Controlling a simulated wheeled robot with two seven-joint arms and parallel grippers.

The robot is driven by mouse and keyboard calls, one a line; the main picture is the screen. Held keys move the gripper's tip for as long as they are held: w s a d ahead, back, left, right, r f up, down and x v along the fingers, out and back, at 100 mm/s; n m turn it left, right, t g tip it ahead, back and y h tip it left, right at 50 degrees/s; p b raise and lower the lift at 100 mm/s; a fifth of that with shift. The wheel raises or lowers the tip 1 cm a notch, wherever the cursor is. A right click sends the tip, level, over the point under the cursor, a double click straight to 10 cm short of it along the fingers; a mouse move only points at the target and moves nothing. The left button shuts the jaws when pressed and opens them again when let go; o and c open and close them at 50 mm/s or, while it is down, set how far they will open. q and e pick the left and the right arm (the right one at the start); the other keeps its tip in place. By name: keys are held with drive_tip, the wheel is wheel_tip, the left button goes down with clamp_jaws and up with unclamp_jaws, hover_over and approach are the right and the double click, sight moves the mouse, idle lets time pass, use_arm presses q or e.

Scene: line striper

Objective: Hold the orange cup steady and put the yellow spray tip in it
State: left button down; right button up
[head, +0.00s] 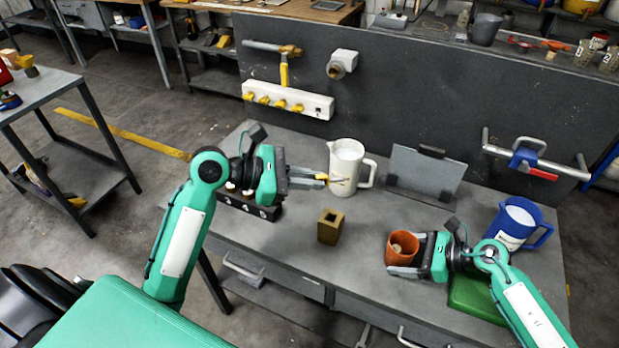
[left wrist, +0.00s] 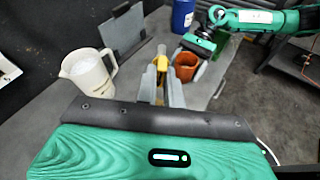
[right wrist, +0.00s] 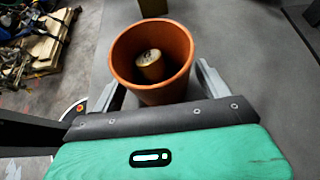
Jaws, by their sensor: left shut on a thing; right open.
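The orange cup (head: 400,256) stands upright at the front right of the bench, with a tan cylindrical piece (right wrist: 151,65) inside it. My right gripper (head: 408,256) is open, with its fingers on either side of the cup; I cannot tell whether they touch it. The cup also shows in the left wrist view (left wrist: 186,72). My left gripper (head: 318,178) is shut on the yellow spray tip (left wrist: 161,60), held above the bench in front of the white pitcher, left of the cup. The fingers hide part of the tip.
A white pitcher (head: 345,168) stands close behind my left gripper. A brown square block (head: 329,227) with a hole stands between the arms. A blue pitcher (head: 515,222) and a green block (head: 474,298) are beside my right arm. A grey panel (head: 424,175) stands behind.

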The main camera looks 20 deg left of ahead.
drive_tip(key=c, duration=0.7)
use_arm(q)
drive_tip(key=w+d+f+m+g+h, duration=0.1)
drive_tip(key=w+d+f+m+g, duration=0.15)
drive_tip(key=d, duration=0.35)
drive_tip(key=w+d+f+m+g+h, duration=0.1)
drive_tip(key=d+g, duration=0.2)
drive_tip(key=d, duration=0.2)
drive_tip(key=w+d+f+m+g+h, duration=0.1)
drive_tip(key=w+d+f+m+g, duration=0.15)
drive_tip(key=d, duration=0.35)
wheel_tip(320, 180, down, 7)
drive_tip(key=n, duration=0.1)
drive_tip(key=shift+s+f, duration=0.15)
drive_tip(key=shift+s, duration=0.1)
drive_tip(key=shift+d, duration=0.1)
drive_tip(key=c, duration=1.5)
unclamp_jaws()
drive_tip(key=shift+o, duration=0.2)
